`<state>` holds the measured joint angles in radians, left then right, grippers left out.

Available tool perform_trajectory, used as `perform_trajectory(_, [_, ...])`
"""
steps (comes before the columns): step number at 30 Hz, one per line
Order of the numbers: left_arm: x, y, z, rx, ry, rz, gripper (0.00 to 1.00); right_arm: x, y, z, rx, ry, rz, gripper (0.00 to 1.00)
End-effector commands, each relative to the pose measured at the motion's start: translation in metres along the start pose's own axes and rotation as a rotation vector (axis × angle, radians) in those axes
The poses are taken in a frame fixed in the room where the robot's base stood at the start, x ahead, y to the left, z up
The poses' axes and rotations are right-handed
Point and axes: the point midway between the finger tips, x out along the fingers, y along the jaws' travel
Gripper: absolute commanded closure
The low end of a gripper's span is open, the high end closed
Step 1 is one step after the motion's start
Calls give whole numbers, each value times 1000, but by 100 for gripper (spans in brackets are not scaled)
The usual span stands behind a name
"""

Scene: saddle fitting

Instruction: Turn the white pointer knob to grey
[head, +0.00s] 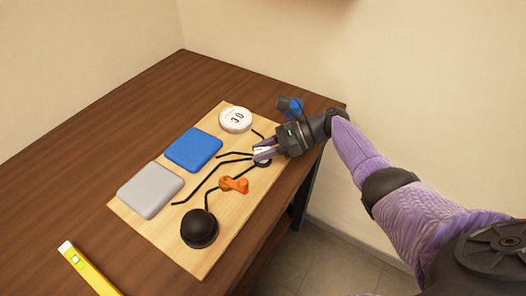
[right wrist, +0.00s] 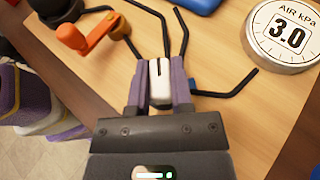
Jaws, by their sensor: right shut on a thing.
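The white pointer knob (right wrist: 159,88) stands on the wooden board, with a dark mark at its far end. In the right wrist view the mark points away from my gripper, toward the black lines. My right gripper (right wrist: 161,80) is shut on the knob, a purple finger on either side. In the head view the gripper (head: 264,152) reaches in from the right and partly hides the knob. Several bent black lines (head: 198,184) fan out near it. A grey square pad (head: 150,190) and a blue square pad (head: 193,150) lie left of it. My left gripper is not in view.
An orange crank (head: 235,184) and a black dome knob (head: 199,228) are on the same board (head: 232,228). A round white gauge reading 3.0 (head: 236,119) is at its far end. A yellow level (head: 86,270) lies on the table. The table's left side is clear.

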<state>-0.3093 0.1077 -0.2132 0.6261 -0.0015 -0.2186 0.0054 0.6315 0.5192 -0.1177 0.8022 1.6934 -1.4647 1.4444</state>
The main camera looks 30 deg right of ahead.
Motion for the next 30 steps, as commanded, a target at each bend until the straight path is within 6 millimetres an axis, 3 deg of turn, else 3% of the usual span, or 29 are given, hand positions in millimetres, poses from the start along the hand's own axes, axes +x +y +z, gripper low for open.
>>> perform_trajectory(11, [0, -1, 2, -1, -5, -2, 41, 0, 0, 1, -3, -2, 4, 100])
perform_trajectory(12, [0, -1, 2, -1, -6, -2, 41, 0, 0, 1, -3, -2, 4, 65])
perform_trajectory(16, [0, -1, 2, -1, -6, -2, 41, 0, 0, 1, -3, -2, 4, 38])
perform_trajectory(24, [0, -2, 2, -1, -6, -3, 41, -4, 0, 1, -2, 0, 3, 38])
perform_trajectory(30, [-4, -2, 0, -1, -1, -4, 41, -50, -1, 1, -1, 1, 0, 38])
